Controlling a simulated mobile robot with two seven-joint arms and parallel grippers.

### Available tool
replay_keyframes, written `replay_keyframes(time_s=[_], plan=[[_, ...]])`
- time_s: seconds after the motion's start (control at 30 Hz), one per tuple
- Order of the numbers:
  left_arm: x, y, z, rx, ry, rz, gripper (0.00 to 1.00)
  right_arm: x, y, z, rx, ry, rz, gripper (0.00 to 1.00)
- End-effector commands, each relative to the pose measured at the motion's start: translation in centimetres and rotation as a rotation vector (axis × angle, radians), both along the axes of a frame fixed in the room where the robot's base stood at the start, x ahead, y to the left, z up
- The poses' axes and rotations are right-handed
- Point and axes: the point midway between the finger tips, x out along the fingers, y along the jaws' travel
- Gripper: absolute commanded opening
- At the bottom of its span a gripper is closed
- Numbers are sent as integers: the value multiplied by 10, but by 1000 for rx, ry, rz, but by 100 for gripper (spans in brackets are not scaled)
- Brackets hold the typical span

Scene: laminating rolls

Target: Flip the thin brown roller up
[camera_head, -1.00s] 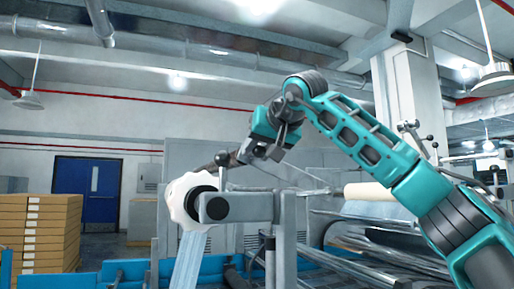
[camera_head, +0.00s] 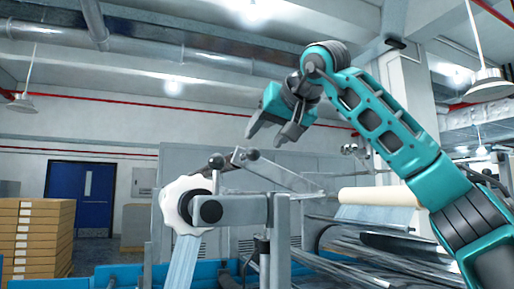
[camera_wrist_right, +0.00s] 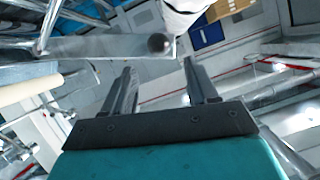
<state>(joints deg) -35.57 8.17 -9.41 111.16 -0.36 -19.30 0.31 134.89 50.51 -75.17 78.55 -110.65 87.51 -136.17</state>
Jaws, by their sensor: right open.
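A thin dark brown rod (camera_head: 206,168), apparently the thin brown roller, shows in the head view just above the white roll (camera_head: 174,204). Its far part is hidden. A dark ball knob (camera_head: 216,161) is at its near end, and a second knob (camera_head: 252,155) is on the grey lever arm (camera_head: 285,176), which slopes down to the right. My right gripper (camera_head: 268,138) is open and empty, just above the second knob and apart from it. In the right wrist view its two fingers (camera_wrist_right: 158,68) are spread, with a knob (camera_wrist_right: 158,43) on a grey bar beyond them. My left gripper is not in view.
Stacked brown boxes (camera_head: 35,235) stand at the far left.

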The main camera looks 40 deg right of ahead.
Motion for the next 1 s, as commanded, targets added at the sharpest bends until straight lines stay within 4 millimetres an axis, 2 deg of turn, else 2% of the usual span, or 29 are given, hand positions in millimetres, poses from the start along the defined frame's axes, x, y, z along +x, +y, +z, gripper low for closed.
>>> replay_keyframes(time_s=[0.1, 0.33, 1.0], plan=[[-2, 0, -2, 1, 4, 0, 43, -24, 4, 11, -2, -4, 0, 58], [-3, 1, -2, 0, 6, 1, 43, -51, 8, 22, 0, -3, 0, 58], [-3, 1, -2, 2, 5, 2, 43, -56, 8, 23, 0, -2, -2, 58]])
